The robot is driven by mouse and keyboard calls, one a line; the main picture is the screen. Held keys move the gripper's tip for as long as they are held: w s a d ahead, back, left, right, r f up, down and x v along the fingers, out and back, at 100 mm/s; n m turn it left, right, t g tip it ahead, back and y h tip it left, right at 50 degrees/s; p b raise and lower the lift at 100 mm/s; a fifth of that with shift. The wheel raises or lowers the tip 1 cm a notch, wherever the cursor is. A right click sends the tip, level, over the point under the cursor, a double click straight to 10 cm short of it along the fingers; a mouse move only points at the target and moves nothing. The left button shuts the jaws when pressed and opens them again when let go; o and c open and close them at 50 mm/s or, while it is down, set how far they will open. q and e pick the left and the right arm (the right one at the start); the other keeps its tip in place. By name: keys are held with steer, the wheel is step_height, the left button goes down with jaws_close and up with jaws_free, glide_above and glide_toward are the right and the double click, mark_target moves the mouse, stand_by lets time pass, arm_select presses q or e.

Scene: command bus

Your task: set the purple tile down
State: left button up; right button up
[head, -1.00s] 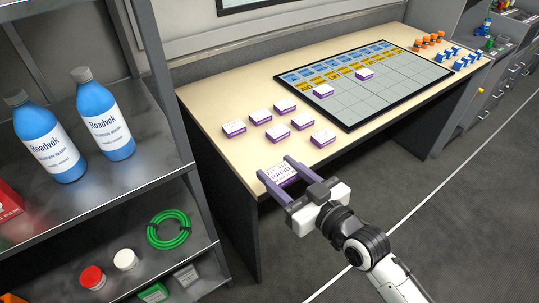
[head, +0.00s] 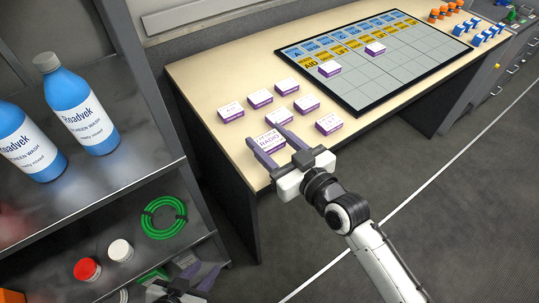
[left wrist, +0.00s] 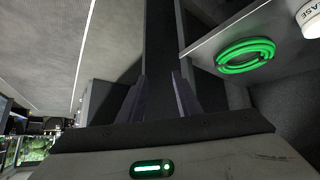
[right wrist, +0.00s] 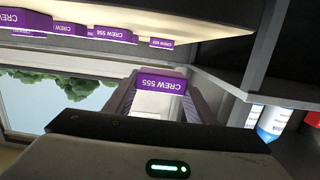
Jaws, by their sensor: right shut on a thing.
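The purple tile (head: 268,141), a white-topped block with purple sides marked RADIO, is between the fingers of my right gripper (head: 269,138). In the right wrist view the tile (right wrist: 160,85) shows its purple edge reading CREW 555. The gripper is shut on it and holds it at the near left part of the table; I cannot tell whether it touches the tabletop. My left gripper (head: 201,270) is low at the bottom of the head view, beside the shelf. In the left wrist view its fingers (left wrist: 158,98) stand apart with nothing between them.
Several similar tiles (head: 279,117) lie loose on the pale table (head: 205,82) just beyond the held tile. The dark-framed board (head: 400,75) has blue and yellow header rows and two tiles on its grey cells. A shelf (head: 140,185) with bottles stands at left.

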mark_target(269, 154)
steer(key=shift+f, duration=2.6)
steer(key=shift+f, duration=0.1)
steer(key=shift+f+b, duration=0.15)
steer(key=shift+b, duration=0.2)
steer(key=o, duration=1)
steer(key=shift+o, duration=0.2)
steer(key=shift+b, duration=0.3)
steer(key=v, duration=1)
steer(key=shift+f, duration=0.2)
